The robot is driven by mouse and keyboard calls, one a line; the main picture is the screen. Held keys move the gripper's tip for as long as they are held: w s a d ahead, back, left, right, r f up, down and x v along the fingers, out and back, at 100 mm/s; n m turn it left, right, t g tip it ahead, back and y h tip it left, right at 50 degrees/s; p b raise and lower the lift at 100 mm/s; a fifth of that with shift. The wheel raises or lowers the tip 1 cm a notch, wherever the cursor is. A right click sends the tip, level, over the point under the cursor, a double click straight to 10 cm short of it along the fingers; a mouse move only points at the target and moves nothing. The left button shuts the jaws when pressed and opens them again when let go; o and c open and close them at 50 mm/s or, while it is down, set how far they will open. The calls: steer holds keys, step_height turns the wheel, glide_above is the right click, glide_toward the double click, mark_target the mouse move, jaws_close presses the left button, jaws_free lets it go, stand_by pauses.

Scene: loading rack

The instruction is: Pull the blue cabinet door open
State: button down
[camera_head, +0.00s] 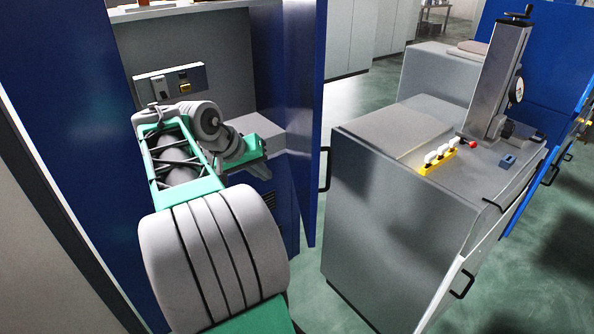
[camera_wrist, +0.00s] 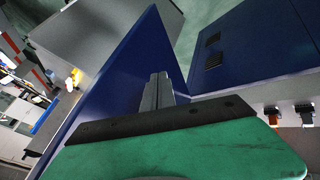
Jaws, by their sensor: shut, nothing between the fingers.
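The blue cabinet door (camera_head: 305,150) stands swung out from the cabinet, seen nearly edge-on in the head view. Its black handle (camera_head: 325,170) is on the right, outer side. The door also shows as a tilted blue panel in the wrist view (camera_wrist: 120,75). My gripper (camera_head: 236,182) is on the left, inner side of the door, in front of the cabinet opening. In the wrist view its fingers (camera_wrist: 157,90) are together and empty, close beside the door panel. I cannot tell whether they touch it.
The open cabinet shows a grey interior (camera_head: 225,60) with a switch panel (camera_head: 170,82). A grey machine cabinet (camera_head: 400,210) with a gauge stand (camera_head: 497,80) stands right of the door, with a narrow gap of floor between. A vented blue unit (camera_wrist: 255,45) shows in the wrist view.

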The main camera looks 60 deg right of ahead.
steer(key=p, duration=0.1)
glide_toward(305, 190)
step_height(305, 190, down, 3)
steer(key=w, duration=0.2)
steer(key=s+d, duration=0.1)
steer(key=s+d+p, duration=0.1)
steer(key=s, duration=0.1)
steer(key=shift+d+f, duration=0.1)
steer(key=shift+s, duration=0.1)
